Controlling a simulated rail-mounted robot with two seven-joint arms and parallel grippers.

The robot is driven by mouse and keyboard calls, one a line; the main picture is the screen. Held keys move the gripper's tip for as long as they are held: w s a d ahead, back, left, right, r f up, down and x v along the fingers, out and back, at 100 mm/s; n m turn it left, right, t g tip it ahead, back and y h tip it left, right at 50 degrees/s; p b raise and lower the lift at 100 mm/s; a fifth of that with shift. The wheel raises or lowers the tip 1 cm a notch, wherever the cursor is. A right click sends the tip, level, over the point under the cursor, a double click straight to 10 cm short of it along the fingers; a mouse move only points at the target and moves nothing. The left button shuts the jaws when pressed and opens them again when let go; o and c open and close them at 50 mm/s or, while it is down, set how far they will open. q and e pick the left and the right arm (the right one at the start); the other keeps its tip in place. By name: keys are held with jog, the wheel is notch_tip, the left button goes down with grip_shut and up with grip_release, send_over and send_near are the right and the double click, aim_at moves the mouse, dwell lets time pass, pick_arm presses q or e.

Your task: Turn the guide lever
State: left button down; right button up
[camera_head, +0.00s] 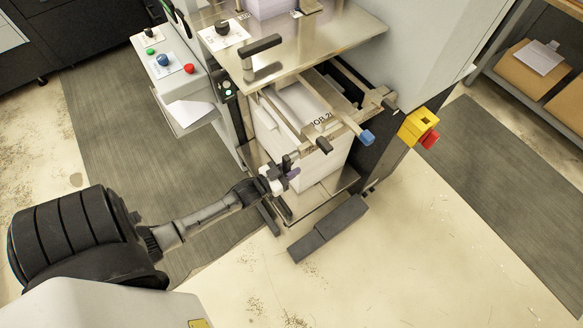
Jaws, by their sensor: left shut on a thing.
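My left gripper (284,174) reaches in from the lower left to the front left corner of the stack bay. It is shut on a small dark lever (288,160) at that corner, which I take for the guide lever. The gripper hides most of it, so its angle is hard to tell. Two other handles stick out at the front of the bay: a black-tipped one (323,145) and a blue-tipped one (366,137). A larger black handle (262,45) stands on the metal table above. My right gripper is not in view.
A paper stack (322,170) stands in the bay behind the gripper. A dark grey pedal-like plate (328,229) lies in front on the floor. A yellow box with a red button (419,125) is at right. A button panel (166,60) is at left. The floor at lower right is clear.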

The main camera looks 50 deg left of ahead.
pick_arm(q)
jog(key=shift+a, duration=0.1)
jog(key=c, duration=0.9)
grip_release()
jog(key=shift+s, duration=0.3)
jog(key=s, duration=1.3)
jog(key=shift+s+a, duration=0.1)
jog(key=shift+a, duration=0.1)
